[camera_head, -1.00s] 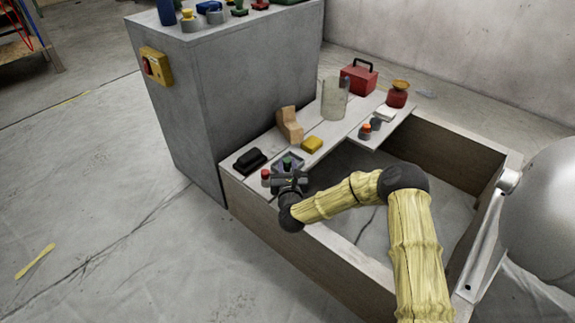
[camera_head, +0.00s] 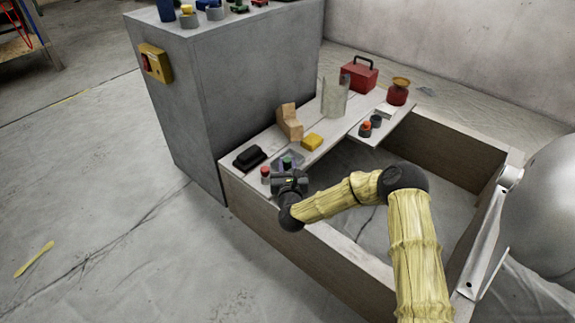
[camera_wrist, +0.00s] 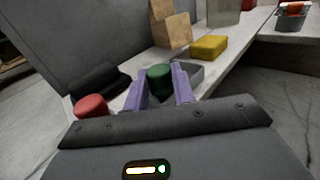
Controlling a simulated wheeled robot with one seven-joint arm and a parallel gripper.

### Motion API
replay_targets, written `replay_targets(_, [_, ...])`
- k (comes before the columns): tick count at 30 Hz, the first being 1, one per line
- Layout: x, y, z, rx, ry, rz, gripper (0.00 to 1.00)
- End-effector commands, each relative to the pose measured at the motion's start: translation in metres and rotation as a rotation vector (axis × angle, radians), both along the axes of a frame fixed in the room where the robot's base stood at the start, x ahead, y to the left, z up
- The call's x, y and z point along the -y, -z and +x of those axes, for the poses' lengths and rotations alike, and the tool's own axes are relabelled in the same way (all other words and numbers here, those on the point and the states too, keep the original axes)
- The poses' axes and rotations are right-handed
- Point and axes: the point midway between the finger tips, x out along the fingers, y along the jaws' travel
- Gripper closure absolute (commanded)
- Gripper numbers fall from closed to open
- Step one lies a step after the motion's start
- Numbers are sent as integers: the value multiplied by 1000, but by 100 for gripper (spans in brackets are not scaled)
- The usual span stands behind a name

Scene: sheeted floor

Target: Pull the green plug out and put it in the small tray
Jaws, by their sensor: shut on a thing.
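The green plug (camera_wrist: 159,80) stands between the two purple fingers of my gripper (camera_wrist: 160,88) in the wrist view. My gripper is shut on it. In the head view the plug's green top (camera_head: 287,161) shows just beyond my gripper (camera_head: 289,174), at the near end of the white bench. A small grey tray (camera_wrist: 208,72) lies right behind the plug and the right finger in the wrist view, partly hidden. The plug's lower part is hidden, so I cannot tell whether it is seated or lifted.
A red-topped piece (camera_wrist: 91,107) stands left of my gripper, near a black block (camera_head: 249,158). A yellow block (camera_head: 312,141), a wooden stepped block (camera_head: 290,122) and a clear cylinder (camera_head: 335,97) stand farther along the bench. A tall grey cabinet (camera_head: 215,110) borders it on the left.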

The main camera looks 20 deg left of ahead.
Motion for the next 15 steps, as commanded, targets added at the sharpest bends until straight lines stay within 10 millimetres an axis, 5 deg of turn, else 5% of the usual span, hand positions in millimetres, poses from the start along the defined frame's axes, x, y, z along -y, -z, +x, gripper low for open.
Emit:
replay_targets(1, [0, 2, 0, 0, 0, 0, 100])
replay_targets(2, [0, 1, 0, 0, 0, 0, 69])
replay_targets(5, [0, 1, 0, 0, 0, 0, 49])
replay_targets(15, [1, 0, -2, -1, 0, 0, 49])
